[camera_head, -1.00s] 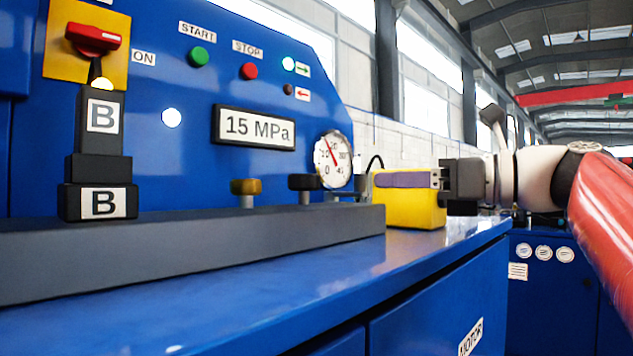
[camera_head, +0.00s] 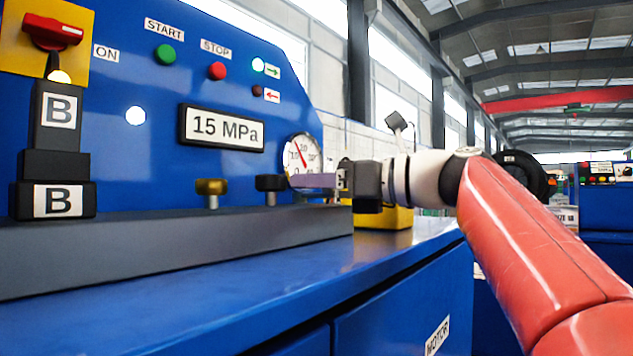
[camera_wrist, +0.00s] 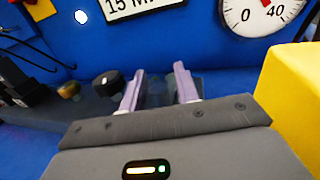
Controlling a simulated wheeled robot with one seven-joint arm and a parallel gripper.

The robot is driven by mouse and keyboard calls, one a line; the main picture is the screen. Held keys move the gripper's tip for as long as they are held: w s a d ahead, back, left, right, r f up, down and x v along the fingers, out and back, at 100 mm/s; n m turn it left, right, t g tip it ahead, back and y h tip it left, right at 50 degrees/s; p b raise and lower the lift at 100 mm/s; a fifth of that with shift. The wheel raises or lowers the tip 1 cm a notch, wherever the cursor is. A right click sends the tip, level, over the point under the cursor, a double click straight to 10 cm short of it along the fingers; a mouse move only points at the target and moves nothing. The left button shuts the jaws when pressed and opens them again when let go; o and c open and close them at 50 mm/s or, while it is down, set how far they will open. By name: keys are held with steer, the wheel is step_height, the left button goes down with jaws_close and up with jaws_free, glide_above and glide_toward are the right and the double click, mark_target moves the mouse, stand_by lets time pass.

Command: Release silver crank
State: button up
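My gripper (camera_head: 296,180) reaches in from the right, level with the lower edge of the pressure gauge, beside the black knob. In the wrist view its two purple fingers (camera_wrist: 158,82) stand apart with a clear gap. A blurred grey shape shows in and behind this gap; I cannot tell whether it is the silver crank. In the head view my gripper covers the spot right of the black knob, so no crank can be made out there. No contact between the fingers and a crank is visible.
A black knob (camera_head: 271,184) and a brass knob (camera_head: 211,188) stand on the grey ledge (camera_head: 170,243). The gauge (camera_head: 301,154) is close above my gripper. A yellow box (camera_head: 385,218) stands just below and behind my gripper. The blue top (camera_head: 220,285) in front is clear.

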jaws_close()
steer(key=shift+s+a+r+m+t+h+p, duration=0.1)
steer(key=shift+s+a+m+t+h+p, duration=0.15)
steer(key=shift+m+t+h, duration=0.4)
steer(key=shift+s+a+r+m+t+h+p, duration=0.1)
steer(key=shift+m+t+h+p, duration=0.25)
steer(key=shift+t, duration=0.5)
steer(key=shift+s+a+m+t+h+p, duration=0.1)
steer(key=shift+a+m+t+h+p, duration=0.15)
steer(key=shift+m+t+h+p, duration=0.6)
steer(key=shift+f+m+t+h, duration=0.2)
steer(key=shift+m+t+h, duration=0.25)
steer(key=shift+m+t, duration=0.15)
steer(key=shift+o, duration=1.1)
jaws_free()
steer(key=shift+a, duration=0.1)
